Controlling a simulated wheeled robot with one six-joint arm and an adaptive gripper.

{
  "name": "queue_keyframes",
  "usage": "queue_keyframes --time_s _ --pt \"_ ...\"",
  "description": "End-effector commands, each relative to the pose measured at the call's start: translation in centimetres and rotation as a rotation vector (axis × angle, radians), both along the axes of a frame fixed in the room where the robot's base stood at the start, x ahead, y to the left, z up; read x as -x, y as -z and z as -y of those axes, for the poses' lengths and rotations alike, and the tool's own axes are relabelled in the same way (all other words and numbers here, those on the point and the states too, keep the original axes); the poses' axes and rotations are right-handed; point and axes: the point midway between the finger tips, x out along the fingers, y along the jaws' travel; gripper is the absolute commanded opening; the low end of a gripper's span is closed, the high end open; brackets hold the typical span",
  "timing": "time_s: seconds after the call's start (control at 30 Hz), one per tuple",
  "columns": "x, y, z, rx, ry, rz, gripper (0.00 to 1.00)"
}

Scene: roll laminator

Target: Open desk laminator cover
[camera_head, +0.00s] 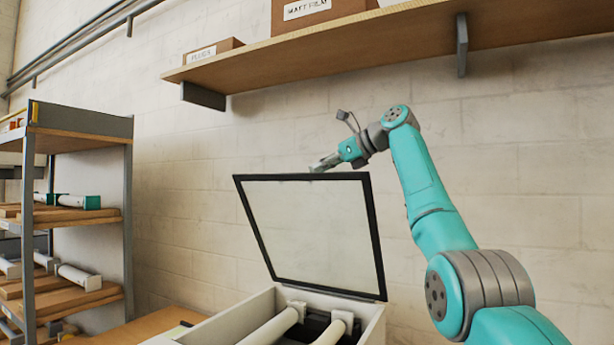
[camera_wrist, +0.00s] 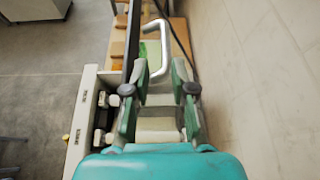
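The desk laminator (camera_head: 240,318) stands at the bottom middle of the head view with its rollers exposed. Its cover (camera_head: 312,230), a pale clear panel in a black frame, stands raised and tilted steeply back. My gripper (camera_head: 322,164) is at the cover's top edge. In the wrist view my gripper (camera_wrist: 159,66) has its two green fingers apart. A pale U-shaped handle (camera_wrist: 162,28) shows just ahead of and partly between the fingertips, beside the cover's dark edge (camera_wrist: 133,40). I cannot tell whether a finger touches the handle. The laminator body (camera_wrist: 82,115) is at the left.
A wooden wall shelf (camera_head: 350,45) with boxes hangs above my arm. A rack (camera_head: 80,140) with rolls stands at the left. The brick wall is close behind the cover, and it fills the right of the wrist view (camera_wrist: 260,80).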

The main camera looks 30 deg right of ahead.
Motion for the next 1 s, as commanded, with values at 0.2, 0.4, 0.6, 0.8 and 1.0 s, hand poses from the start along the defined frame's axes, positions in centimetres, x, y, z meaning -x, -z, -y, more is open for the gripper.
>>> queue_keyframes --time_s 0.2,0.4,0.6,0.8,1.0 --pt "2.8 -1.4 1.9 0.000 0.001 0.000 0.25" --pt "3.9 -1.9 2.5 -0.001 -0.001 -0.002 0.25" --pt "4.0 -2.0 2.6 -0.001 -0.001 -0.002 0.25" --pt "4.1 -2.1 2.7 0.000 0.000 -0.002 0.25" --pt "4.8 -2.5 3.4 0.000 0.000 -0.001 0.25"
